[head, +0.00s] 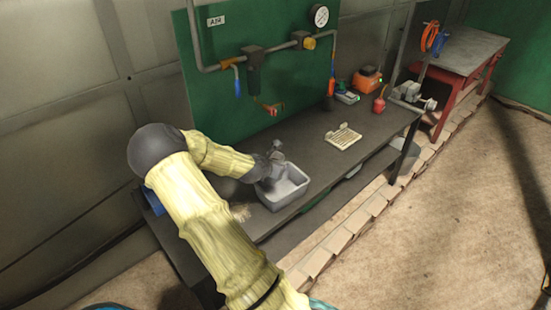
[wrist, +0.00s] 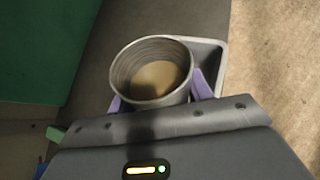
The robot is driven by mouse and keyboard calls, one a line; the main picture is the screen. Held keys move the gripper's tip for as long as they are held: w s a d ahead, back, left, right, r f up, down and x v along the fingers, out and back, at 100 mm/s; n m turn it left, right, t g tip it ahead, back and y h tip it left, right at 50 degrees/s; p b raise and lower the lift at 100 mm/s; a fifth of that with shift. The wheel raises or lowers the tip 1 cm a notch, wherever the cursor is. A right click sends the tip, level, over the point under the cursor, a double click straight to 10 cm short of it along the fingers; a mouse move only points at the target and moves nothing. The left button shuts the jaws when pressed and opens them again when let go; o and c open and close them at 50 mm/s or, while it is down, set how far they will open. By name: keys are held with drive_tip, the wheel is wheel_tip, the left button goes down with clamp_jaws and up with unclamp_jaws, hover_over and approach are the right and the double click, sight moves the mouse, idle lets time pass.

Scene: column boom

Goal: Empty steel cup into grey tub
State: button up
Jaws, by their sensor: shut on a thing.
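The steel cup (wrist: 126,72) is a ribbed grey metal cup, its mouth facing my wrist camera. A tan patch, which looks like contents, shows low inside it. My gripper (wrist: 158,96) is shut on the cup, with a purple finger on each side. The grey tub (head: 291,194) stands on the dark bench, open at the top. In the head view my gripper (head: 268,166) is at the tub's back left edge, and the cup there is small and partly hidden. In the wrist view the tub (wrist: 212,50) shows behind and right of the cup.
A cream slotted rack (head: 343,136) lies right of the tub on the bench (head: 310,139). Further right are a red can (head: 380,103), an orange device (head: 367,79) and a vise (head: 410,95). Air pipes and hoses hang on the green panel (head: 284,82) behind.

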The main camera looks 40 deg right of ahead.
drive_tip(key=shift+a+f+y+p, duration=0.25)
drive_tip(key=shift+f+y+p, duration=0.2)
drive_tip(key=shift+y, duration=0.45)
drive_tip(key=shift+w+a+f+m+y+p, duration=0.1)
drive_tip(key=shift+a+f+m+y+p, duration=0.15)
drive_tip(key=shift+f+y, duration=0.6)
drive_tip(key=shift+s+a+f+m+y+p, duration=0.15)
drive_tip(key=shift+f+y+p, duration=0.3)
drive_tip(key=shift+f, duration=0.8)
drive_tip(key=shift+w+a+f+m+y+p, duration=0.25)
drive_tip(key=shift+f+y, duration=0.45)
drive_tip(key=shift+f, duration=0.35)
drive_tip(key=y+p, duration=0.1)
drive_tip(key=r+y+p, duration=0.1)
drive_tip(key=p, duration=0.1)
drive_tip(key=shift+s+r+m+g+y, duration=0.1)
drive_tip(key=shift+s+m+g+y, duration=0.05)
drive_tip(key=shift+m+g+y, duration=0.2)
